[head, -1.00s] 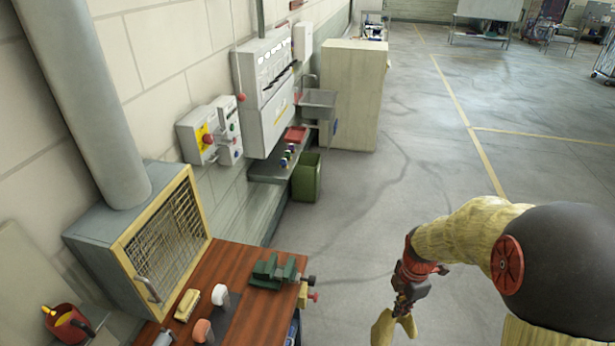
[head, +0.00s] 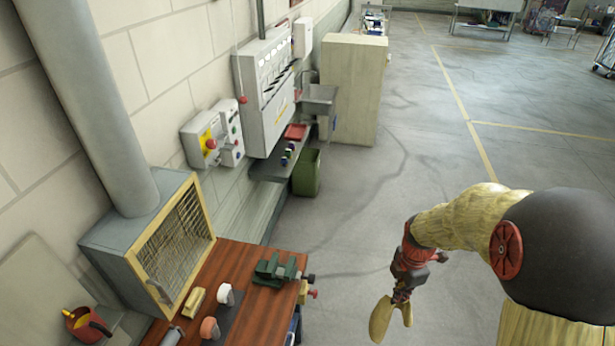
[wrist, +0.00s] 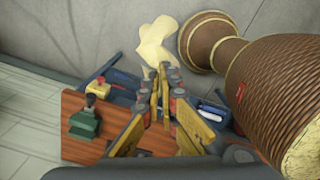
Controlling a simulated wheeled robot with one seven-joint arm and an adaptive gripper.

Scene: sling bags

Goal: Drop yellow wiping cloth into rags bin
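My gripper (head: 401,293) hangs in open air over the grey floor, right of the workbench. The yellow wiping cloth (head: 380,318) hangs limp below its fingertips. In the wrist view the fingers of my gripper (wrist: 160,82) are close together, with the pale yellow cloth (wrist: 157,43) bunched at their tips. The gripper looks shut on the cloth. A green open-topped bin (head: 307,174) stands on the floor by the wall, well beyond and left of my gripper. No label shows on it, and its inside is mostly hidden.
A wooden workbench (head: 240,318) with a green vise (head: 274,270) stands at the lower left. A caged grey box (head: 150,245) is behind it. A low shelf (head: 268,170) and a beige cabinet (head: 354,92) flank the bin. The floor to the right is clear.

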